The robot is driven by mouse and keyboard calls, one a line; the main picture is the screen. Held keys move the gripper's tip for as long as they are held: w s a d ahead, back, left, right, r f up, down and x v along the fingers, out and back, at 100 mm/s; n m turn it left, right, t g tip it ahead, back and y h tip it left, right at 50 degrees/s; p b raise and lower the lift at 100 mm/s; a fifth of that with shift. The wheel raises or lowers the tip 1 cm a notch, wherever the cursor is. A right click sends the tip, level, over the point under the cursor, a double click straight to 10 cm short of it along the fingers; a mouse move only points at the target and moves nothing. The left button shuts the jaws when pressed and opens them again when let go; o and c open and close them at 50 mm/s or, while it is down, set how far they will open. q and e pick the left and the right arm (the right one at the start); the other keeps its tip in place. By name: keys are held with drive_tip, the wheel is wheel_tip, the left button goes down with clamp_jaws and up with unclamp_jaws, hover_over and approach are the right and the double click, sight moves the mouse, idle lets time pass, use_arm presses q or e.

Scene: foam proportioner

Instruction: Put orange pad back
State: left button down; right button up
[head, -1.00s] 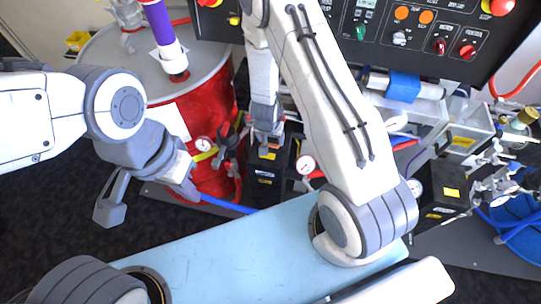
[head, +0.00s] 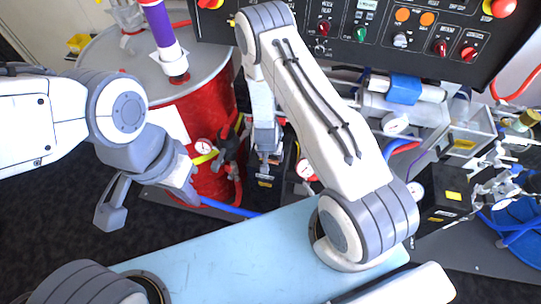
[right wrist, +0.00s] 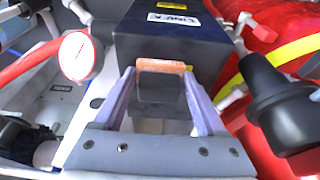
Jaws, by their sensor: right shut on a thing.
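The orange pad (right wrist: 162,66) shows in the right wrist view as an orange strip on top of a dark face, between the two fingers of my right gripper (right wrist: 162,92). The gripper is shut on it. Behind and above it in that view is a black box (right wrist: 175,40) with a white label; I cannot tell whether the pad touches the box. In the head view my right gripper (head: 267,152) points down over a black box, and the pad is not clearly seen there. My left gripper (head: 150,200) is open and empty, left of the red drum.
The red drum (head: 200,125) with a grey lid stands left of my right gripper. Pressure gauges (head: 305,168), a yellow hose (head: 205,157) and a blue hose (head: 230,207) are close by. A control panel (head: 440,30) is at the back. Clear fittings and pipes crowd the right.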

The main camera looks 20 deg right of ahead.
drive_tip(key=o, duration=1.1)
drive_tip(key=shift+o, duration=0.2)
drive_tip(key=v, duration=1.2)
drive_tip(key=s+a+r+n+y+p, duration=0.1)
drive_tip(key=s+a+r+n+y, duration=0.15)
drive_tip(key=a+r, duration=0.4)
drive_tip(key=s+a+r+n+y, duration=0.1)
drive_tip(key=s+a+r+n, duration=0.15)
drive_tip(key=a+r, duration=0.4)
drive_tip(key=s+r+n+g, duration=0.2)
drive_tip(key=s+r+n, duration=0.7)
drive_tip(key=s+r, duration=0.4)
drive_tip(key=s+d, duration=0.1)
drive_tip(key=s, duration=0.2)
drive_tip(key=shift+g+h, duration=0.3)
drive_tip(key=shift+h, duration=0.05)
